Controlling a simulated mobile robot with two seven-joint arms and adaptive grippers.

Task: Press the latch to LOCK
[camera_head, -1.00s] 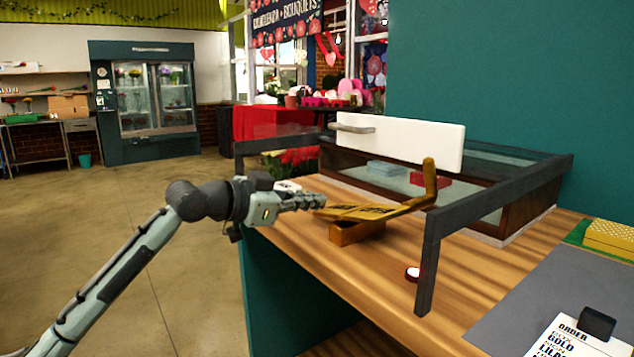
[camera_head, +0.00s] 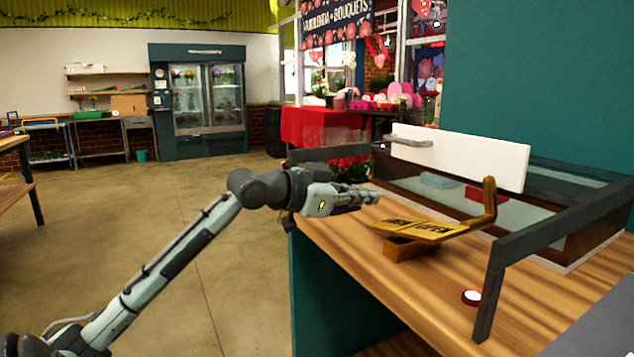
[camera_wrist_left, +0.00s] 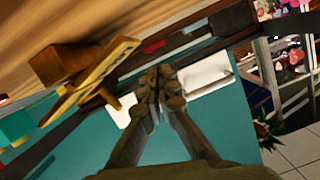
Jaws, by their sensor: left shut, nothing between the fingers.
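The latch (camera_head: 425,228) is a yellow plate with dark lettering and an upturned bar at its right end. It sits on an orange-brown block (camera_head: 403,248) on the wooden counter. The lettering is too small to read surely. In the left wrist view the latch (camera_wrist_left: 103,72) lies left of the fingers. My left gripper (camera_head: 376,196) is shut and empty, a little above the plate's left end; they look apart. Its closed fingertips (camera_wrist_left: 157,88) show in the left wrist view. My right gripper is not in view.
A glass-topped case (camera_head: 575,190) with a white panel and grey handle (camera_head: 460,155) stands behind the latch. A dark rail (camera_head: 560,230) runs along its right side. A small red-and-white button (camera_head: 471,297) lies in front. Open floor is at left.

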